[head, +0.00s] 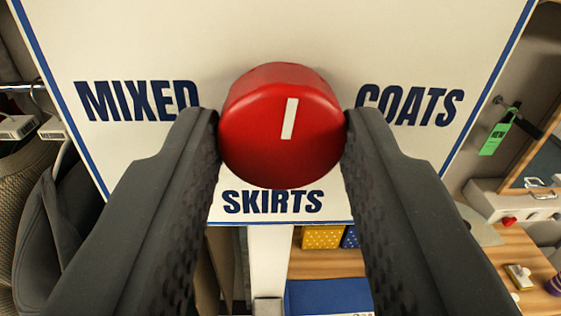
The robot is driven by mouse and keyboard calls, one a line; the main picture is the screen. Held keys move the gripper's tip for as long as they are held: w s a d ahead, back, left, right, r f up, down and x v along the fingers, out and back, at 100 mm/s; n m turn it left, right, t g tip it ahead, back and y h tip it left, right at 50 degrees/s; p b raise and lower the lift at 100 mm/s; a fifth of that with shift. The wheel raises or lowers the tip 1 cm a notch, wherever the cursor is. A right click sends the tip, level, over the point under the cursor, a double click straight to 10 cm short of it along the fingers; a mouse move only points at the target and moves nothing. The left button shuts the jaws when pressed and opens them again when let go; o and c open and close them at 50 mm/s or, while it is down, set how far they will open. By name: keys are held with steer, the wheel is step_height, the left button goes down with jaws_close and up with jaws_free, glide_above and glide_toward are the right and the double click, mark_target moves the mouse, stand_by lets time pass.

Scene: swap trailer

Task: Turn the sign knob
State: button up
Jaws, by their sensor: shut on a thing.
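The red sign knob (262,142) is in the middle of the head view, on a white sign board (200,40) with a blue border. A white line on the knob's face stands nearly upright, its top leaning slightly right. Blue words read MIXED (125,101) to the left of the knob, COATS (410,105) to the right and SKIRTS (272,202) below. My gripper (282,140) is shut on the knob, one dark textured finger against its left side and one against its right. The fingers partly cover the D of MIXED and the start of COATS.
A pale post (270,262) runs down below the sign. Dark garments (75,230) hang at the left. A green tag (495,137) hangs from a hook at the right. A wooden surface (505,255) with small items and a blue box (330,297) lie below.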

steer(key=shift+f+n, duration=0.15)
steer(key=shift+n, duration=0.45)
steer(key=o, duration=1)
steer(key=shift+w, duration=0.1)
steer(key=s+b, duration=0.3)
steer(key=s, duration=1.1)
steer(key=shift+d, duration=0.2)
steer(key=shift+w+a, duration=0.1)
